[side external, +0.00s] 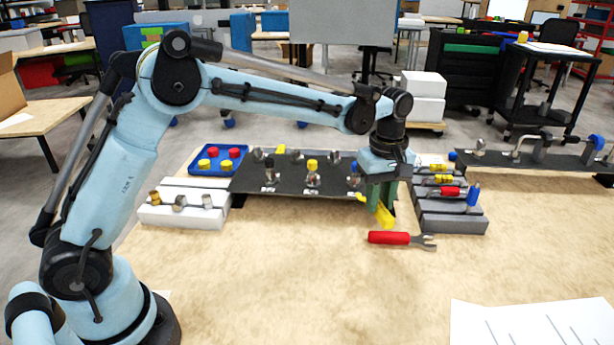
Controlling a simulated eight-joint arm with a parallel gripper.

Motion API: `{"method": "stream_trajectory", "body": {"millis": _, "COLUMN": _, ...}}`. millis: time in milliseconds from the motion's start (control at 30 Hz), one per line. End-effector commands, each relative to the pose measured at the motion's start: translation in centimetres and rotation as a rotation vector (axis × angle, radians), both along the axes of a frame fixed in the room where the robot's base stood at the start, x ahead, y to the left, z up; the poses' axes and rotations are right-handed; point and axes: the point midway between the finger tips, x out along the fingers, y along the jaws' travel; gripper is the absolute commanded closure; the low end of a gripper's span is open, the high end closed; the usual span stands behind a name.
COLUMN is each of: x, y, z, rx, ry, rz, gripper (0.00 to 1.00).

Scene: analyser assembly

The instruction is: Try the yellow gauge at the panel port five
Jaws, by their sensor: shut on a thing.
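My gripper (377,200) has green fingers and is shut on a yellow gauge (384,214), which hangs tilted below the fingers. It is at the right front corner of the dark panel (240,184), above the wooden table. The panel bears two rows of metal ports with small white labels, too small to read, so I cannot tell which is port five. The front middle port (312,178) has a yellow top. The front right port (354,180) is close to the left of my gripper. The fingers partly hide the panel's right edge.
A red-handled wrench (392,238) lies just in front of my gripper. A grey rack (450,222) with yellow, red and blue-handled tools stands right. A white block (180,216) with metal fittings and a blue tray (232,166) of caps stand left.

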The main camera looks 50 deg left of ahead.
Motion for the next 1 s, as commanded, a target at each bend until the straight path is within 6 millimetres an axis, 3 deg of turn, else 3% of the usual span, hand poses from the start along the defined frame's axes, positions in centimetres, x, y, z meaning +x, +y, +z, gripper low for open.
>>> {"method": "stream_trajectory", "body": {"millis": 267, "x": -0.4, "y": -0.9, "z": 0.4, "rx": 0.000, "ry": 0.000, "rz": 0.000, "gripper": 1.00}}
{"method": "stream_trajectory", "body": {"millis": 1000, "x": -0.4, "y": -0.8, "z": 9.7, "rx": 0.000, "ry": 0.000, "rz": 0.000, "gripper": 1.00}}
